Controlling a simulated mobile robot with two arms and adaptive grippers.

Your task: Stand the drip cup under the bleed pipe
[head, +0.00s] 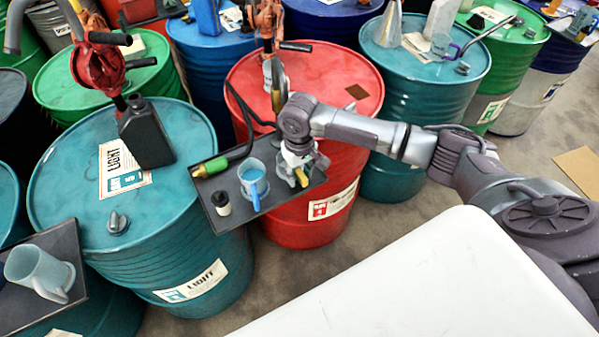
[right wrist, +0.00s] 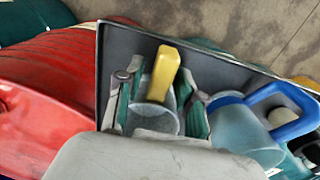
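A small grey translucent cup with a yellow handle (right wrist: 155,118), seemingly the drip cup, is between the fingers of my right gripper (right wrist: 160,105). The finger pads meet both its sides. In the head view, my right gripper (head: 297,168) is low over the right end of a dark tray (head: 274,203) and hides most of the cup. A dark curved pipe with a green and brass end (head: 210,167), perhaps the bleed pipe, reaches over the tray's left end. My left gripper is not in view.
A blue-handled jug (head: 253,174) stands left of my right gripper, close beside it. A small white cup with a black top (head: 221,204) stands further left. A red drum (head: 345,75) and a teal drum (head: 75,195) flank the tray. Another jug (head: 40,272) is at far left.

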